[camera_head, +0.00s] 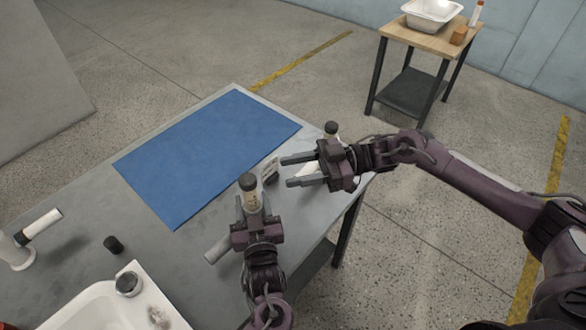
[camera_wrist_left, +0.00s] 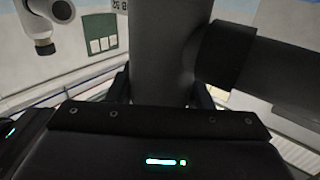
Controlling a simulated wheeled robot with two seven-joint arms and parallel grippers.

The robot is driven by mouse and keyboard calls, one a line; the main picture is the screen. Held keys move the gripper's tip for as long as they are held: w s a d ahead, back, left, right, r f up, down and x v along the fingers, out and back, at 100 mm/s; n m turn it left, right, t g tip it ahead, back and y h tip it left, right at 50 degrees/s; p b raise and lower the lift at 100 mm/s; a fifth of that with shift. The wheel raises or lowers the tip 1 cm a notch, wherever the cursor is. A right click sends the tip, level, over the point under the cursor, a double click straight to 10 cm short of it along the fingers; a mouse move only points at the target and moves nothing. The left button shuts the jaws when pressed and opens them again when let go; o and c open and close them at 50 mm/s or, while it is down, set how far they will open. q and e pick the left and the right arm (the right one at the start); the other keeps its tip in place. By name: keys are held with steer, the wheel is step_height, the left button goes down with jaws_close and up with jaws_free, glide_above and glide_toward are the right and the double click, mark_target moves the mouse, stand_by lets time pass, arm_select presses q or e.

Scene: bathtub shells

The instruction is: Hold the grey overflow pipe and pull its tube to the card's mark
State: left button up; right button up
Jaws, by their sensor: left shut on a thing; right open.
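The grey overflow pipe (camera_head: 217,249) stands at the table's right part, its side branch pointing to the lower left. Its pale tube (camera_head: 250,200) with a black cap rises from it. My left gripper (camera_head: 253,217) is shut on the pipe, and the left wrist view shows the grey pipe (camera_wrist_left: 160,50) upright close in front, with a dark collar on its branch. A small upright piece with dark marks, perhaps the card (camera_head: 271,171), stands just behind the tube. My right gripper (camera_head: 287,171) is open and empty, pointing left, to the right of the tube's cap.
A blue mat (camera_head: 205,150) covers the table's far part. Another black-capped pipe (camera_head: 331,128) is partly hidden behind my right gripper. A white pipe (camera_head: 40,224), a loose black cap (camera_head: 113,244) and a white bathtub shell (camera_head: 85,315) are at the left and front. A side table (camera_head: 405,35) stands beyond.

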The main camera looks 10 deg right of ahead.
arm_select(q)
steer(key=o, duration=1.1)
